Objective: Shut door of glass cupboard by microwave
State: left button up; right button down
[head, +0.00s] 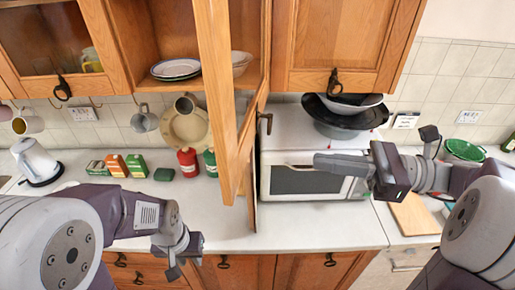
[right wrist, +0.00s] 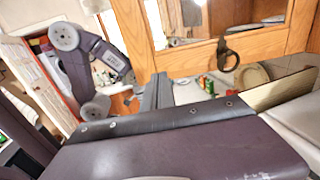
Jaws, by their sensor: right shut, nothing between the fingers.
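The wooden cupboard door (head: 216,85) stands open, nearly edge-on in the head view, reaching out from the cupboard towards me. Its dark ring handle (head: 265,122) is on its right-hand face. In the right wrist view the door (right wrist: 140,35) shows a glass pane and the ring handle (right wrist: 228,57). My right gripper (head: 318,161) is shut and empty, in front of the microwave (head: 308,180) and to the right of the door, apart from it in the head view. My left gripper (head: 185,258) is low over the counter's front, left of the door; its jaws are unclear.
Plates (head: 176,69) and a bowl (head: 240,60) sit inside the open cupboard. A dark wok (head: 342,118) rests on the microwave. Red bottle (head: 187,162), small boxes (head: 115,165) and a kettle (head: 37,162) stand on the counter. The counter (head: 315,228) before the microwave is clear.

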aim_at(241, 153)
jog(key=a+p, duration=0.1)
jog(key=a, duration=0.3)
jog(key=w+a+p, duration=0.1)
jog(key=a, duration=0.3)
jog(key=w+a+p, duration=0.1)
jog(key=a, duration=0.3)
jog(key=shift+w+a+r+p, duration=0.1)
jog(key=shift+a+p, duration=0.15)
jog(key=shift+p, duration=0.1)
jog(key=shift+a, duration=0.4)
